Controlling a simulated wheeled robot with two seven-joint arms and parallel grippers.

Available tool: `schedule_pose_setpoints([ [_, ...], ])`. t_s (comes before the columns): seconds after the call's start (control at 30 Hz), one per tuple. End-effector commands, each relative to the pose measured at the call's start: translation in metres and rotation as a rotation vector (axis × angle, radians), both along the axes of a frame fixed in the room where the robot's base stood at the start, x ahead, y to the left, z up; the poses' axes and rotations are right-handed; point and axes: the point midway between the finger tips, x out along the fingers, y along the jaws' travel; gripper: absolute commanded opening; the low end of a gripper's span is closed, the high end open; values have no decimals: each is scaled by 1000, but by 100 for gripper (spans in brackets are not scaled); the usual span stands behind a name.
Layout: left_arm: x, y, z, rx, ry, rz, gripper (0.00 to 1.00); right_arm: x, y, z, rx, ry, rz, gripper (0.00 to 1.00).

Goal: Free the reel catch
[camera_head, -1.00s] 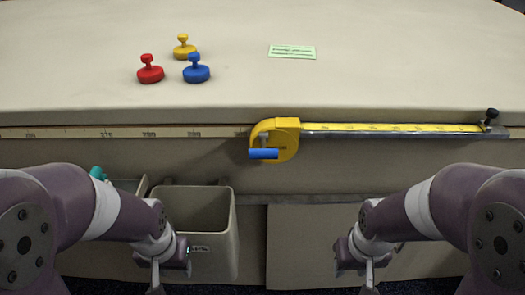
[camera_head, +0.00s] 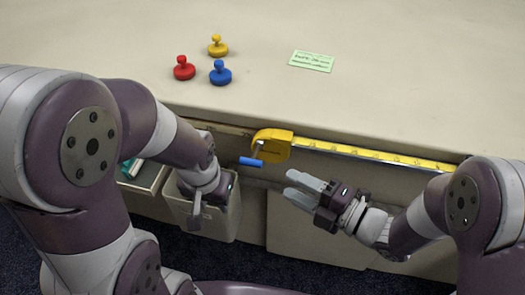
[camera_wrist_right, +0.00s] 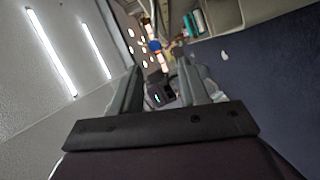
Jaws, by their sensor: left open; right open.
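The yellow reel (camera_head: 273,143) is a tape-measure case on the front edge of the table, with its yellow tape (camera_head: 370,155) drawn out to the right along a metal rail. A lever with a blue grip (camera_head: 251,161) sticks out from the front of the reel; I cannot tell whether it is the catch. My right gripper (camera_head: 294,188) is open and empty, pointing left, below and right of the lever, apart from it. In the right wrist view a blue part (camera_wrist_right: 154,46) shows beyond the open fingers.
A beige bin (camera_head: 225,217) hangs on the table front, beside a tray (camera_head: 148,178) holding teal things. Red (camera_head: 184,70), blue (camera_head: 220,75) and yellow (camera_head: 217,48) knobbed pieces and a green card (camera_head: 311,61) rest on the tabletop.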

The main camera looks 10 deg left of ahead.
Motion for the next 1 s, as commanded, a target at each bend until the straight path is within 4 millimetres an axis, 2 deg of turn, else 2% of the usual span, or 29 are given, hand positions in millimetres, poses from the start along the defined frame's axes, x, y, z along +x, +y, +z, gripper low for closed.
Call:
schedule_pose_setpoints([
  [0.07,0,0,-1,0,0,0,43,0,4,6,10,-64,11,44],
  [0.17,0,0,-1,0,0,0,43,5,15,5,2,-75,14,44],
  [0.4,0,0,-4,0,-1,0,43,28,69,2,3,-72,13,44],
  [0.6,0,0,-5,0,-1,0,43,44,101,0,2,-71,8,44],
  [0.8,0,0,-6,0,-1,0,43,51,115,-1,2,-68,6,44],
  [1.0,0,0,-6,0,-1,0,43,51,116,-1,2,-68,5,44],
])
